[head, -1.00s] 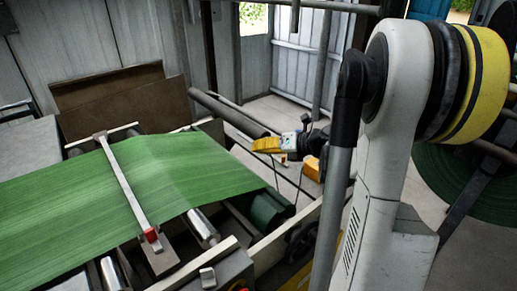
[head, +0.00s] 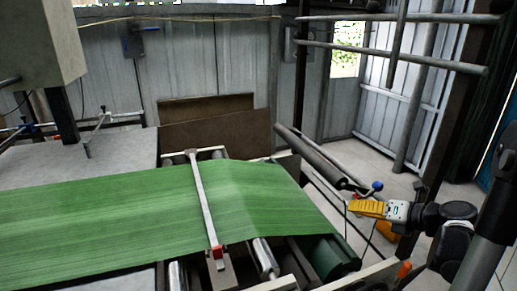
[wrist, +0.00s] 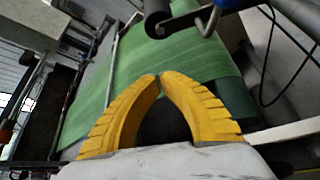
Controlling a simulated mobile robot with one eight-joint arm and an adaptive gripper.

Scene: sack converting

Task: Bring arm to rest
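My gripper (head: 367,208) is at the right in the head view, its yellow fingers pointing left. It hangs in the air near the end of a dark roller (head: 318,160), to the right of the green woven web. In the wrist view my gripper (wrist: 159,76) shows both curved yellow fingers with their tips together and nothing between them. My arm reaches in from the right edge of the head view.
The green web (head: 110,212) runs over the machine under a metal bar (head: 205,205) with a red end. A blue-knobbed lever (head: 376,187) is close above my fingers. Pipe rails (head: 400,56) stand behind. Clear floor (head: 375,150) lies beyond the machine.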

